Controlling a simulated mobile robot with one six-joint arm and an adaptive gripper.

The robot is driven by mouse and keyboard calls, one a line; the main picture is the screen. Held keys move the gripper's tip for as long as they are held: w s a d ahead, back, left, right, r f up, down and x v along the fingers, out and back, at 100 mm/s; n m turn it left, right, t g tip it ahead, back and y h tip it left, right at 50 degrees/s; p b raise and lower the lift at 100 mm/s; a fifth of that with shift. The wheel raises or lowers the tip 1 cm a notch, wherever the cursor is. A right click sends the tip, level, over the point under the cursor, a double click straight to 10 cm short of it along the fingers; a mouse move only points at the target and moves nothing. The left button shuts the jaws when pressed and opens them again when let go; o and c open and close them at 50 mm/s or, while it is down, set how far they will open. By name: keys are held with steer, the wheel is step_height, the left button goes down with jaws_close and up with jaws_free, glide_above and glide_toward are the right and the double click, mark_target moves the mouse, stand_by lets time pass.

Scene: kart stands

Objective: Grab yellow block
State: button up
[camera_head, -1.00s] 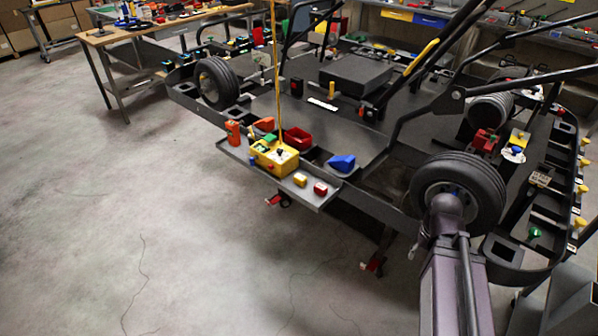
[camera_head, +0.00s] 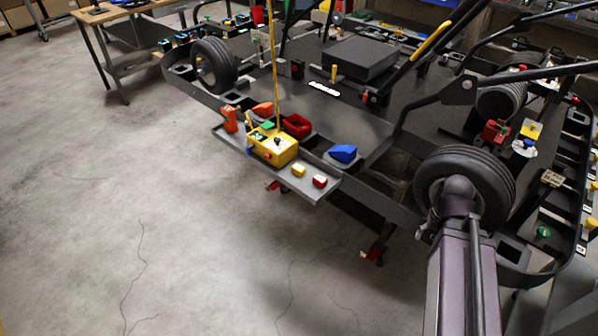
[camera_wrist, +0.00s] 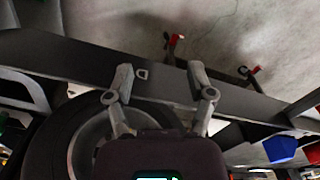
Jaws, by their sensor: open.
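The small yellow block (camera_head: 298,170) sits on the grey ledge (camera_head: 313,193) along the kart's front side in the head view. A small red block (camera_head: 320,181) is close on its right. A larger yellow box (camera_head: 275,148) with a dark knob stands to its left. My gripper (camera_wrist: 160,78) is open and empty in the wrist view, over the kart's dark frame rail beside a wheel. In the head view it is largely hidden by my arm near the right front wheel, well to the right of the yellow block. I cannot make out the small yellow block in the wrist view.
A blue wedge (camera_head: 343,153) and a red bin (camera_head: 296,125) lie behind the ledge. A thin yellow pole (camera_head: 273,70) rises by the yellow box. The kart wheel (camera_head: 463,187) is close to my arm. The floor (camera_head: 90,220) at the left is open.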

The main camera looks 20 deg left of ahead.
steer(key=shift+o, duration=0.7)
steer(key=shift+w, duration=0.1)
steer(key=m+t+h+b, duration=0.4)
steer(key=t+h+b, duration=0.2)
steer(key=t, duration=0.2)
glide_toward(297, 169)
steer(key=d, duration=0.4)
steer(key=d+f, duration=0.1)
steer(key=d, duration=0.4)
steer(key=s+d+f, duration=0.1)
steer(key=d, duration=0.3)
steer(key=shift+d+f, duration=0.15)
steer(key=shift+d, duration=0.1)
steer(key=s+a+r+t+y+b, duration=0.1)
steer(key=s+a+r+t+b, duration=0.1)
steer(key=a, duration=1.1)
steer(key=shift+s+a+m+t, duration=0.2)
steer(key=shift+s+m+t, duration=0.1)
steer(key=shift+s+t, duration=0.45)
steer(key=b+x, duration=0.3)
steer(key=x, duration=0.4)
steer(key=shift+w+f+b, duration=0.3)
steer(key=shift+b, duration=0.1)
steer(key=shift+w+d+f, duration=0.1)
steer(key=shift+w+d, duration=0.15)
steer(key=shift+w, duration=0.1)
